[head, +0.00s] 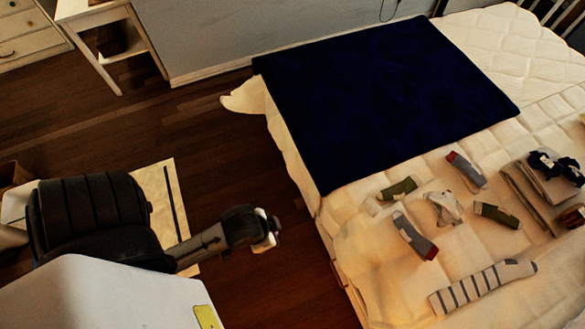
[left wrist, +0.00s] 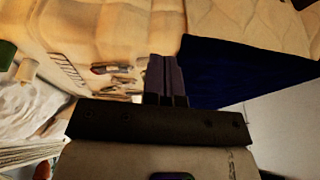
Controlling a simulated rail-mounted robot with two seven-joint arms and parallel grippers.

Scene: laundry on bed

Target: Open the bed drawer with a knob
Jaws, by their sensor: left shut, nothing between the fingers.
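The bed (head: 385,255) fills the right side of the head view, with a cream quilted cover. A narrow strip of its lower side (head: 343,278) shows below the cover, but I cannot make out a drawer or a knob. My left gripper (head: 268,232) is over the floor to the left of the bed, apart from it. In the left wrist view its dark fingers (left wrist: 166,80) are together and empty, with the bed beyond them. My right gripper is in neither view.
A navy blanket (head: 380,95) and several socks, including a striped one (head: 483,287), lie on the bed. A beige mat (head: 168,205) lies on the wooden floor. A white desk (head: 145,45) and drawer unit (head: 28,35) stand at the back left. Bare floor separates arm and bed.

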